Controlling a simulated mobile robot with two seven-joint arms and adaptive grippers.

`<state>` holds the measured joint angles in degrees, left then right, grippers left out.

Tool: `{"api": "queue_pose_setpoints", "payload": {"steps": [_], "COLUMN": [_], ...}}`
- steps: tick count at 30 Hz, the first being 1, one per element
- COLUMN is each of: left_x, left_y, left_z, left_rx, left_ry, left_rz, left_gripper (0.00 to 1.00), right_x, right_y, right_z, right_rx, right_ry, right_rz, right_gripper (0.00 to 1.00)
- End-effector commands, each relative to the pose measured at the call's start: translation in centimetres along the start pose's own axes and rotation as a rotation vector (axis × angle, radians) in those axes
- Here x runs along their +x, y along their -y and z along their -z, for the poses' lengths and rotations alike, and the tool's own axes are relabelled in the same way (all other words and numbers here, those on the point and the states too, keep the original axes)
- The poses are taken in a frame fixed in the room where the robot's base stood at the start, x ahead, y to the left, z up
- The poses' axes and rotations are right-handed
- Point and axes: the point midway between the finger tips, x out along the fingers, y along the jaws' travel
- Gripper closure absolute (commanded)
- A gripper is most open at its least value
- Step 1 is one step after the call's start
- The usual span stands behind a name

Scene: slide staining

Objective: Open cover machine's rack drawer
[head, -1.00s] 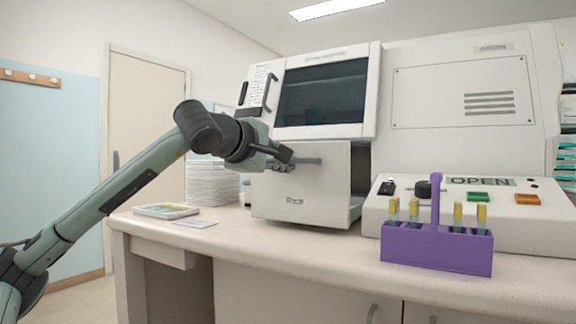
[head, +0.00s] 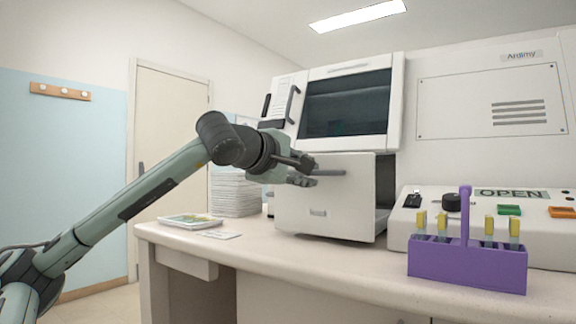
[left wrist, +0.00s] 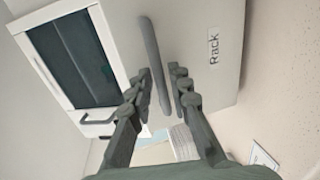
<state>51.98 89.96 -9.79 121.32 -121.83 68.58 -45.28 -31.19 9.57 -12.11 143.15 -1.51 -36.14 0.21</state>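The cover machine (head: 450,105) is a large white unit on the bench. Its rack drawer (head: 335,198) stands out from the body, with a dark gap along its right side. The drawer front (left wrist: 195,25) carries the word "Rack" in the left wrist view. A grey bar handle (head: 328,173) sticks out near the drawer's top; it also shows in the left wrist view (left wrist: 153,60). My left gripper (head: 303,171) is open at the handle. Its fingertips (left wrist: 161,72) lie on either side of the bar, with gaps visible. My right gripper is not in view.
A purple rack (head: 467,268) with several yellow-topped slides stands at the bench's front right, before a control panel (head: 525,196) reading "OPEN". A stack of white trays (head: 234,192) and a flat tray (head: 190,221) lie left of the drawer. Bench before the drawer is clear.

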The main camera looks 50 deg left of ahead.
Motion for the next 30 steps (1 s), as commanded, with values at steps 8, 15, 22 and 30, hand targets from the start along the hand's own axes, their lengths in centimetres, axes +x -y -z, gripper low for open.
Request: {"api": "queue_pose_setpoints", "payload": {"steps": [8,15,22,30], "left_x": [-4.0,-8.9,-11.0,-11.3], "left_y": [-0.2,-0.1,0.0,0.0], "left_z": [0.1,0.0,0.0,-0.1], "left_rx": [0.006,0.0,0.0,0.0], "left_ry": [-0.007,-0.003,-0.001,0.0], "left_rz": [-0.003,-0.002,0.001,0.002], "left_gripper": [0.81,0.81,0.81,0.81], "right_x": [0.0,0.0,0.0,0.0], "right_y": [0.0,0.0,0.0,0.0], "right_z": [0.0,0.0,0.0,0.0], "right_rx": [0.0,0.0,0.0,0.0], "right_ry": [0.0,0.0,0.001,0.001], "right_rz": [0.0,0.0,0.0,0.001], "right_gripper": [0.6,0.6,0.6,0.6]}}
